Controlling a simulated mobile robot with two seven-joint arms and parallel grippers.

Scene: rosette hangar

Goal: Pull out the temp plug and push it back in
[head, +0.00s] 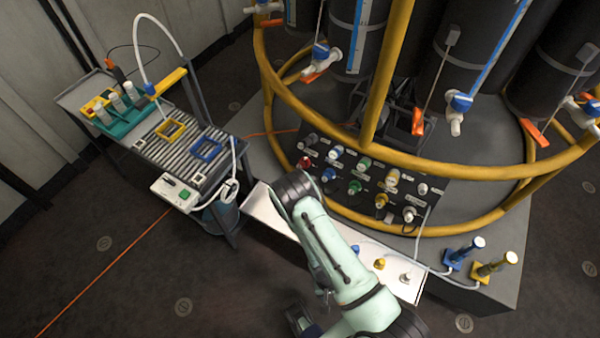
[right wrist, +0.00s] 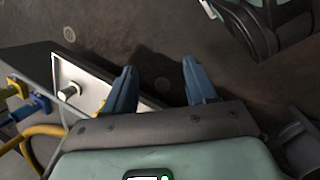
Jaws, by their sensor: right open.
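Several coloured plugs sit in the dark plug panel (head: 345,187) at the base of the yellow-railed tank stand in the head view. They include red, white, blue, green and yellow ones. Their labels are too small to read, so I cannot tell which is the temp plug. My right gripper (right wrist: 160,87) is open and empty in the right wrist view, its blue fingers apart above the dark floor. The white shelf (right wrist: 92,85) lies left of and partly behind the fingers, with a white-topped connector (right wrist: 68,93) on it. My left gripper is not identifiable in either view.
The white shelf (head: 268,221) in front of the panel bears blue, yellow and white connectors, partly hidden by my arm. Yellow rails (head: 440,168) curve around the panel. A roller cart (head: 185,140) stands at left. Blue and yellow connectors (head: 480,262) stand at right.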

